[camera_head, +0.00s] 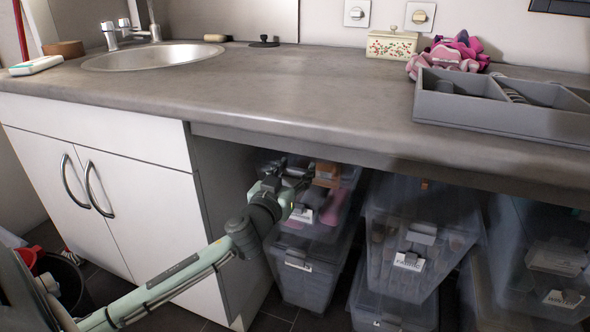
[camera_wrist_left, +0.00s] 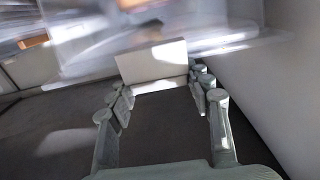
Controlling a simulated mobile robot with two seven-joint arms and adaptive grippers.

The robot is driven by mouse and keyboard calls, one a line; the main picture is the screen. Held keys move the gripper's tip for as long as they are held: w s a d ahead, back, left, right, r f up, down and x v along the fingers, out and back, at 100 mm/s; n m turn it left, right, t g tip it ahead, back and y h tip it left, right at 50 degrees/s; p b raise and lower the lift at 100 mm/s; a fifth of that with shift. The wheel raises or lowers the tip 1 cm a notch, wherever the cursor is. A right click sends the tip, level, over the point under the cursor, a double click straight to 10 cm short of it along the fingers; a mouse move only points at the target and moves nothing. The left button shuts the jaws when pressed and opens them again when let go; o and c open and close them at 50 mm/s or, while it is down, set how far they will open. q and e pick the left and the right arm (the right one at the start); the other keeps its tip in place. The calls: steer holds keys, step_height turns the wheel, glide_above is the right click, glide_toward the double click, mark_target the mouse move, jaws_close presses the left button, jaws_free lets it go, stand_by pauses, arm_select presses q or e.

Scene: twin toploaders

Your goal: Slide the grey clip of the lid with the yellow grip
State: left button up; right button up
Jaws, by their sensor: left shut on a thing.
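My left gripper (camera_head: 290,180) reaches under the counter at the upper left clear bin (camera_head: 318,245). In the left wrist view its fingers (camera_wrist_left: 158,88) are apart, on either side of a pale, flat-faced piece (camera_wrist_left: 152,62), and shut on it. I cannot tell whether this piece is the grey clip. Another clear bin (camera_head: 405,260) to the right has a grey clip (camera_head: 421,236) and a white label on its front. A small orange spot (camera_head: 424,184) shows near its top. I cannot make out a yellow grip on any lid. My right gripper is out of view.
The counter (camera_head: 290,95) overhangs the bins. A white cabinet (camera_head: 140,215) stands close on the left. More clear bins (camera_head: 550,260) stand at the right. A grey divided tray (camera_head: 490,120) and a floral tin (camera_head: 391,46) are on the counter.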

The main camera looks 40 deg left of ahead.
arm_select(q)
jaws_close()
steer(key=shift+x, duration=1.05)
steer(key=o, duration=1.6)
jaws_free()
steer(key=shift+c, duration=0.2)
steer(key=v, duration=1.2)
